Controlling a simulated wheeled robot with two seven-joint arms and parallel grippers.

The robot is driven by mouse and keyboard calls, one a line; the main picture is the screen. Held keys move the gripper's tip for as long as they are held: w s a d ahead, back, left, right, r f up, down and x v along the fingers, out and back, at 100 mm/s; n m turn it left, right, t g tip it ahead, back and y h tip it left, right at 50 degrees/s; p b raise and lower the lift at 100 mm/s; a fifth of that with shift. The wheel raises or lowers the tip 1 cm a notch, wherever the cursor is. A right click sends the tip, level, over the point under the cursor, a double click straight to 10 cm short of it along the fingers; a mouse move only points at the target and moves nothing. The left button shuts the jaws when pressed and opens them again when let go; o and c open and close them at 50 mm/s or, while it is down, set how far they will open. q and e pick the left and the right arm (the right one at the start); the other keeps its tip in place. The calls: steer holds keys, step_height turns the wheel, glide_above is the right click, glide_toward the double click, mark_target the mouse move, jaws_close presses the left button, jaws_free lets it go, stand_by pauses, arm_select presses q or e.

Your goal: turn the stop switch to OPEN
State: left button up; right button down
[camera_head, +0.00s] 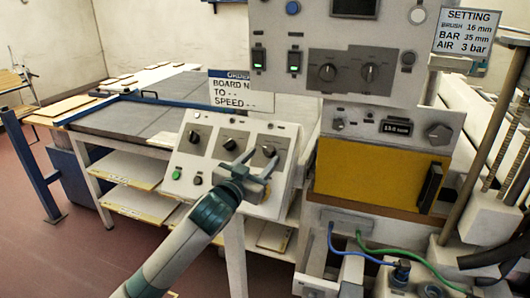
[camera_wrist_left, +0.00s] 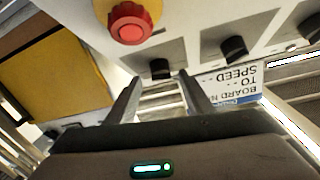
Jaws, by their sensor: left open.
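A sloped grey control box (camera_head: 215,182) carries three black rotary switches in a row. The right-hand switch (camera_head: 268,150) sits just beyond my left gripper (camera_head: 264,158); it also shows in the left wrist view (camera_wrist_left: 160,68). There it lies just past and between the two fingertips of my left gripper (camera_wrist_left: 160,80), which are open and apart, with nothing clearly held. The middle switch (camera_head: 229,144) and the left switch (camera_head: 194,136) are clear of the gripper. I cannot read labels naming the stop switch or its OPEN position. My right gripper is out of view.
A red push button (camera_wrist_left: 130,24) is close to the gripper in the left wrist view. A green button (camera_head: 177,174) is on the box's lower left. The tall panel (camera_head: 300,30) and yellow door (camera_head: 368,172) rise behind right. A white sign (camera_head: 241,92) stands behind.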

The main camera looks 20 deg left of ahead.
mark_target(268, 151)
arm_select(q)
steer(key=shift+w+d, duration=0.2)
steer(key=shift+w, duration=1.3)
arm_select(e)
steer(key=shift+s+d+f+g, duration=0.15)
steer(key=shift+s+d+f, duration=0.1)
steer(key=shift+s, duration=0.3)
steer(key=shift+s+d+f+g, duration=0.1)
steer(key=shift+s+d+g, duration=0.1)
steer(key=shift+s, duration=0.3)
arm_select(q)
steer(key=shift+c, duration=0.2)
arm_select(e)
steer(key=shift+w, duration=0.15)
arm_select(q)
steer(key=c, duration=1)
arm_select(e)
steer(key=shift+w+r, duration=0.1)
